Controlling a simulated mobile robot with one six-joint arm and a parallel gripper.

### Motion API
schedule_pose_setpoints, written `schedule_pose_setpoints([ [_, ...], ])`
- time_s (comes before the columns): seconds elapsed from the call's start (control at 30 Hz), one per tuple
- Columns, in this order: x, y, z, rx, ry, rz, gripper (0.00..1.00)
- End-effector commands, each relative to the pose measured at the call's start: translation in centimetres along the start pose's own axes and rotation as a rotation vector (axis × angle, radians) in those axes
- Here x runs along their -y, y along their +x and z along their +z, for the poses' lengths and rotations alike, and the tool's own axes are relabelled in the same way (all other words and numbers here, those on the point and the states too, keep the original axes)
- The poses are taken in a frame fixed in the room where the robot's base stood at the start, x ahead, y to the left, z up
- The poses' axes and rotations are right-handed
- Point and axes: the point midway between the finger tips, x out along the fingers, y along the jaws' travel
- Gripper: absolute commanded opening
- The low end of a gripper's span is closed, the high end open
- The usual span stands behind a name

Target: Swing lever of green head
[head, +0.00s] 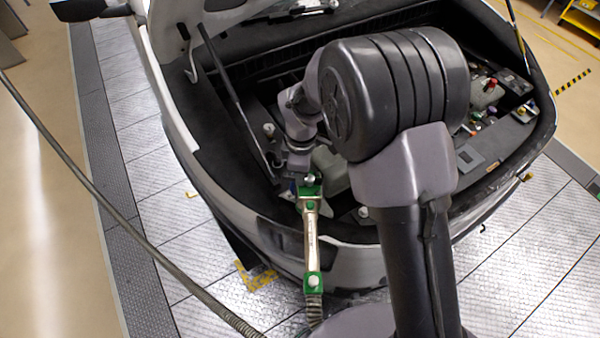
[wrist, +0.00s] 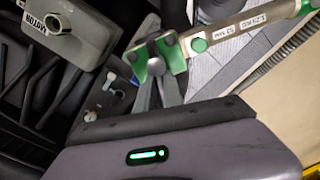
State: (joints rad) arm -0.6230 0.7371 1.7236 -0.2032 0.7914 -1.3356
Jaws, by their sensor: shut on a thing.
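The green head (head: 310,190) is at the upper end of a pale metal tube (head: 312,243), over the front edge of the open car bay. In the wrist view the green head (wrist: 176,52) is a forked green piece, with the labelled tube (wrist: 245,30) running to the upper right. My gripper (wrist: 157,76) is shut on a small grey knobbed part at the green head, which looks like its lever; the fingers partly hide it. In the head view my gripper (head: 300,176) is small and partly hidden, just above the green head.
A ribbed hose (head: 130,232) runs along the floor at left, and a hose end joins the tube's lower green fitting (head: 313,281). A grey labelled box (wrist: 70,35) sits left of the fingers. The car's front rim (head: 345,262) lies below. My arm hides much of the bay.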

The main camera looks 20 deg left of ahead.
Motion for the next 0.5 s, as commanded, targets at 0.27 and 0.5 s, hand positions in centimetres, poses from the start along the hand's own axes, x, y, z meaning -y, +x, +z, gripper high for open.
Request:
schedule_pose_setpoints([
  [0.27, 0.29, 0.35, 0.32, 0.007, 0.0, -0.01, 0.33],
  [0.5, 0.13, 0.16, 0.15, 0.003, 0.0, -0.004, 0.36],
])
